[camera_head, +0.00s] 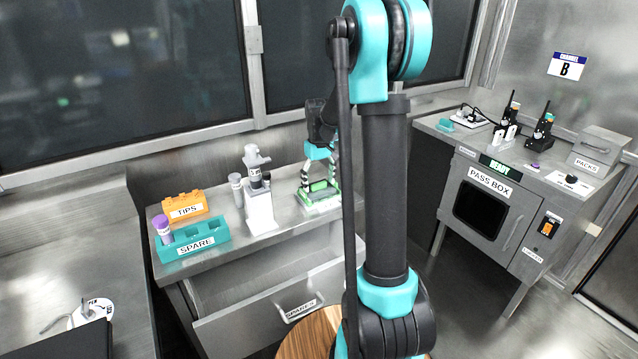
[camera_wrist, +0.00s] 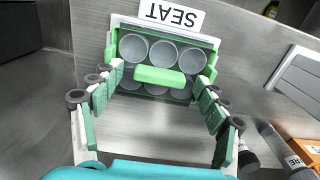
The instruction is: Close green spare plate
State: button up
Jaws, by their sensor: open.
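The green spare plate (camera_wrist: 160,77) fills the middle of the wrist view. It has several grey round wells and a raised lighter green bar across its middle. It sits on a pale base marked SEAT (camera_wrist: 157,13). In the head view the plate (camera_head: 319,187) is on the steel counter, partly covered by my gripper (camera_head: 320,172). My gripper (camera_wrist: 160,82) is open and empty above the plate. One finger is on each side of the bar, with a gap to each bar end. Whether the fingertips touch the plate's edges I cannot tell.
Left of the plate stand a white device (camera_head: 260,207), a grey bottle (camera_head: 236,189), a teal SPARE rack (camera_head: 192,240) and an orange TIPS box (camera_head: 184,205). A SPARES drawer (camera_head: 270,312) hangs open below the counter. A pass box (camera_head: 490,203) stands at right.

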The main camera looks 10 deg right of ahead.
aim_at(319, 184)
notch_tip(319, 184, up, 12)
jog(key=shift+f, duration=0.15)
jog(key=shift+s, duration=0.1)
dwell(0.4)
jog(key=s+f+m+t, duration=0.1)
jog(key=s+f, duration=0.4)
jog(key=s, duration=0.4)
jog(key=s+f+m+t, duration=0.1)
jog(key=s+f, duration=0.4)
jog(key=s, duration=0.4)
jog(key=s+f+m+t, duration=0.1)
jog(key=s+f+t, duration=0.1)
jog(key=s+f, duration=0.3)
jog(key=s, duration=0.4)
jog(key=shift+s+a+f+m, duration=0.25)
jog(key=shift+s+a+m, duration=0.05)
jog(key=shift+s+a, duration=0.1)
jog(key=shift+c, duration=0.5)
